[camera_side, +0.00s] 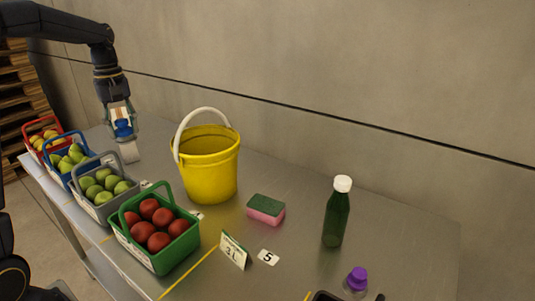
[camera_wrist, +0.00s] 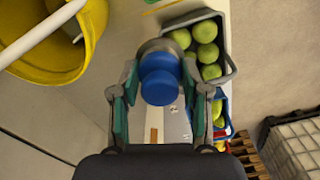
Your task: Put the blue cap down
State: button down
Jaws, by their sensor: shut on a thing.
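The blue cap (camera_wrist: 160,80) is between the two fingers of my gripper (camera_wrist: 160,98) in the wrist view. My gripper (camera_side: 122,132) is shut on it, and the blue cap (camera_side: 123,127) also shows small between the fingers in the side view. A pale greyish round body (camera_side: 129,151) shows just below the cap. I cannot tell whether it is joined to the cap. My gripper is at the far left of the table, behind the fruit baskets and left of the yellow bucket. Whether the pale body touches the table is unclear.
A yellow bucket (camera_side: 209,170) stands right of my gripper. Green (camera_side: 156,258), grey (camera_side: 101,209), blue and red fruit baskets line the left edge. A sponge (camera_side: 265,209), green bottle (camera_side: 337,212) and purple-capped jar (camera_side: 357,278) stand right. The table behind the sponge is clear.

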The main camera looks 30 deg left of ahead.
jog(key=shift+s+a+f+n, duration=0.2)
jog(key=shift+s+a+f, duration=0.1)
jog(key=shift+a, duration=0.35)
jog(key=shift+s+a+f+n, duration=0.15)
jog(key=shift+s+a+n, duration=0.1)
jog(key=shift+a, duration=0.35)
notch_tip(320, 180, down, 10)
jog(key=shift+w+r, duration=0.1)
jog(key=w+a+f, duration=0.2)
jog(key=w+f, duration=0.1)
jog(key=w, duration=0.1)
jog(key=w+a+f, duration=0.2)
jog(key=w+f, duration=0.1)
jog(key=w, duration=0.1)
jog(key=w+a+f, duration=0.2)
jog(key=w+f, duration=0.2)
jog(key=shift+a, duration=0.25)
jog(key=shift+w+f, duration=0.1)
jog(key=shift+f, duration=1.6)
jog(key=shift+f, duration=0.1)
jog(key=c, duration=0.6)
grip_release()
jog(key=shift+o, duration=0.2)
